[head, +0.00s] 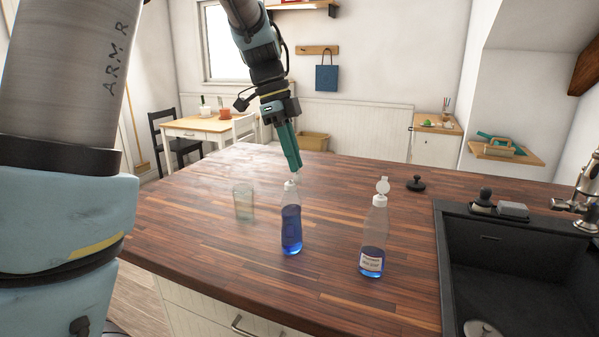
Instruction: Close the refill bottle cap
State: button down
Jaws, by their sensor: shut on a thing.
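Two clear bottles with blue liquid stand upright on the wooden counter. The left bottle (291,222) is filled high. My gripper (296,171) points down over it, shut at its white flip cap (291,185), with the fingertips on the raised lid; the contact is small and partly hidden. The right bottle (374,238) holds liquid only in its lower part and has a white label whose print is too small to read. Its white cap (382,187) has its round lid standing open. I cannot tell from the labels which one is the refill bottle.
A clear glass (243,204) stands left of the bottles. A black sink (515,262) is at the right, with a brush (484,201) and sponge (512,210) on its rim. A small black round object (416,184) lies behind the right bottle. The counter (200,240) front is clear.

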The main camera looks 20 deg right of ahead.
jog(key=w+a+f+g+h+b, duration=0.1)
jog(key=b, duration=0.1)
jog(key=a+g+h+b, duration=0.1)
jog(key=g+h+b, duration=0.1)
jog(key=b, duration=0.1)
jog(key=shift+w+f, duration=0.35)
jog(key=shift+w, duration=0.05)
jog(key=f+g+h+b, duration=0.1)
jog(key=g+h+b, duration=0.1)
jog(key=b, duration=0.2)
jog(key=w+a+f+g+h+b, duration=0.1)
jog(key=g+h+b, duration=0.1)
jog(key=b, duration=0.2)
jog(key=w+a+f+g+h+b, duration=0.1)
jog(key=g+h+b, duration=0.1)
jog(key=b, duration=0.2)
jog(key=shift+f+h, duration=0.35)
jog(key=shift+h, duration=0.05)
jog(key=g+h+b, duration=0.1)
jog(key=b, duration=0.1)
jog(key=f+g+h+b, duration=0.1)
jog(key=b, duration=0.1)
jog(key=shift+g+h+b, duration=0.3)
jog(key=c, duration=0.9)
grip_release()
